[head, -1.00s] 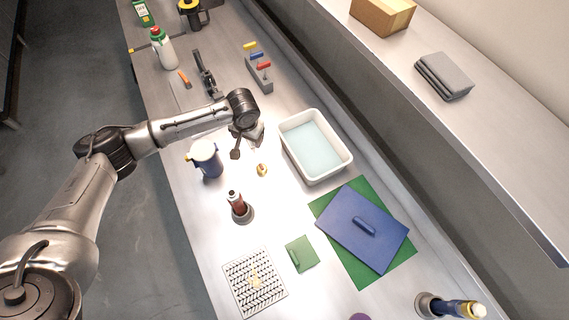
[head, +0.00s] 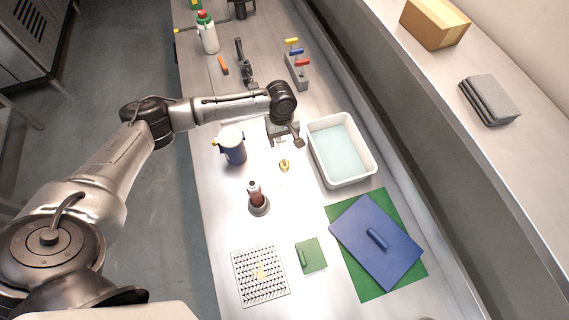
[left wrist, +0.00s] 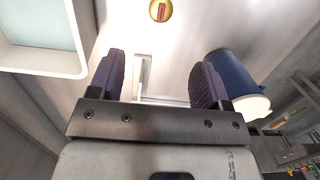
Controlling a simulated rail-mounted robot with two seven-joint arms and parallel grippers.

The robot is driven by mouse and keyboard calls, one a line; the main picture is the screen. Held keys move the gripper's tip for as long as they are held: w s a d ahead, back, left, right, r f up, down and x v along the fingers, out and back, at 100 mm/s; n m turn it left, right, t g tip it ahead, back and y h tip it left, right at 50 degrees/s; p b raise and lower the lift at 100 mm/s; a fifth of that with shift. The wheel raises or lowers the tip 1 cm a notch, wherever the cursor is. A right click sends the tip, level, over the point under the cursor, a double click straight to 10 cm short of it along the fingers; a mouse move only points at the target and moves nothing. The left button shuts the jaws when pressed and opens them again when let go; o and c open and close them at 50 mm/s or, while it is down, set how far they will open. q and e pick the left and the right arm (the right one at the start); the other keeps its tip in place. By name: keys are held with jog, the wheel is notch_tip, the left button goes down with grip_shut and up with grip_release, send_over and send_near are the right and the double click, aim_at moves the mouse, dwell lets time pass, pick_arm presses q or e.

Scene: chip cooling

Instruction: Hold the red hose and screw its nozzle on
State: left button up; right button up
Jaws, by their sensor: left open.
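The red hose end (head: 255,190) stands upright in a dark round holder (head: 259,207) on the steel bench. A small brass nozzle (head: 285,165) rests on the bench behind it, apart from the hose. In the left wrist view the nozzle (left wrist: 161,10) shows at the top edge with a reddish mark in its middle. My left gripper (head: 285,138) is open and empty, just behind the nozzle in the head view. My right gripper is out of view.
A blue jug (head: 235,152) stands left of my gripper, and a white tub of pale liquid (head: 371,160) stands right. A pin-patterned plate (head: 240,262), a green pad (head: 312,254) and a blue board (head: 365,250) lie nearer. Bench around the nozzle is clear.

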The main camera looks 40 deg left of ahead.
aim_at(284, 161)
pick_arm(q)
jog(key=shift+s+d+f, duration=0.1)
jog(key=shift+d+f, duration=0.05)
jog(key=shift+f, duration=1.3)
jog(key=shift+s+d+f, duration=0.1)
jog(key=shift+d+f, duration=0.1)
jog(key=shift+f, duration=1.2)
jog(key=shift+s+d+f, duration=0.1)
jog(key=shift+d+f, duration=0.05)
jog(key=shift+f, duration=1.3)
jog(key=shift+s+d+f, duration=0.15)
jog(key=shift+f, duration=1.15)
jog(key=shift+s+d+f, duration=0.1)
jog(key=shift+f, duration=1.15)
jog(key=c, duration=1.1)
